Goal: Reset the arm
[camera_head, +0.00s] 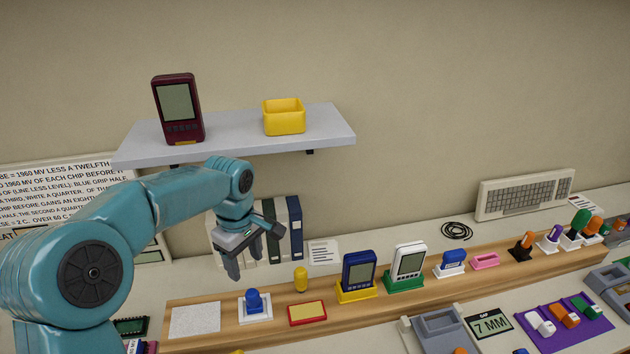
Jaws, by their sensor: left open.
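My left arm comes in from the left in the head view, teal and bent over at the wrist. Its gripper (250,252) is open and empty, pointing down in front of several upright binders (294,226). It hangs above the left part of a wooden ledge (190,297), apart from the things there. My right gripper does not show.
A grey wall shelf (234,139) holds a maroon handheld (177,108) and a yellow bin (284,116). The ledge holds a blue handheld (358,272), a white handheld (408,262) and a blue-knobbed piece (254,302). A keyboard (525,193) leans at the back right.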

